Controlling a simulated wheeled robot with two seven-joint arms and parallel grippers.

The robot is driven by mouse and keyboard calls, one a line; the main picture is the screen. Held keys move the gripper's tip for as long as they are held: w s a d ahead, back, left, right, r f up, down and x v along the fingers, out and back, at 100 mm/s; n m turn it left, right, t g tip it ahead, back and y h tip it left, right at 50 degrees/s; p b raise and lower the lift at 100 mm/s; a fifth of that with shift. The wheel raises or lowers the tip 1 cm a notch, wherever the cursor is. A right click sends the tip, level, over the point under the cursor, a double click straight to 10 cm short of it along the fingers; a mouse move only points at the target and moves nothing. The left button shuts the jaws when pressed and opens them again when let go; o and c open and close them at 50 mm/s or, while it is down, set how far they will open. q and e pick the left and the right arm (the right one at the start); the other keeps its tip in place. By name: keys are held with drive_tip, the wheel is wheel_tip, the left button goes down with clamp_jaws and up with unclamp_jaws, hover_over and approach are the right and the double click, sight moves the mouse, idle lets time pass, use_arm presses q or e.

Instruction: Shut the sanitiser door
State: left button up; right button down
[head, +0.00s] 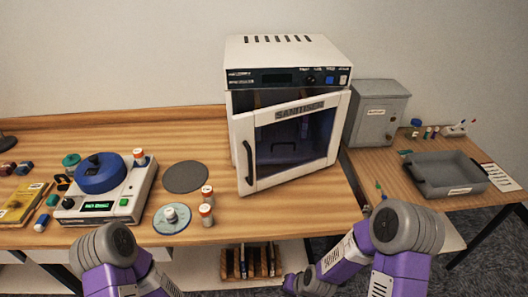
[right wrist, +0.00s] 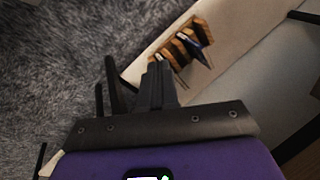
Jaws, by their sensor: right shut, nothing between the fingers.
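The sanitiser (head: 290,52) is a white box with a dark control strip, standing on the wooden bench. Its door (head: 241,135) has a white frame, a dark window and a black handle (head: 248,163) on its left side. The door is ajar: a dark gap shows above its top edge, and the handle side stands out toward me. My right gripper (right wrist: 158,68) shows in the right wrist view, shut and empty, below bench level and apart from the door. In the head view my right arm is low, in front of the bench. My left gripper is out of view.
A device with a blue rotor (head: 100,175), orange-capped vials (head: 207,194) and a grey disc (head: 185,177) stand left of the sanitiser. A grey cabinet (head: 378,115) and a grey tray (head: 447,190) are on the right. A wooden rack (right wrist: 180,45) sits on the lower shelf.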

drive_tip(key=w+r+m+t+p, duration=0.15)
drive_tip(key=w+r+p, duration=0.25)
drive_tip(key=r, duration=0.7)
drive_tip(key=w+r+m+t+p, duration=0.1)
drive_tip(key=w+r+m+p, duration=0.2)
drive_tip(key=r, duration=0.8)
drive_tip(key=m+t+y+p, duration=0.1)
drive_tip(key=m+t+p, duration=0.15)
drive_tip(key=p, duration=0.45)
approach(252, 172)
drive_tip(key=shift+n, duration=0.4)
drive_tip(key=x, duration=0.1)
drive_tip(key=b+x, duration=0.1)
drive_tip(key=x, duration=0.3)
drive_tip(key=shift+s+d+f, duration=0.2)
drive_tip(key=shift+s+f, duration=0.1)
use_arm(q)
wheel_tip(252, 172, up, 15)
use_arm(e)
drive_tip(key=shift+w+a, duration=0.3)
drive_tip(key=shift+w, duration=0.25)
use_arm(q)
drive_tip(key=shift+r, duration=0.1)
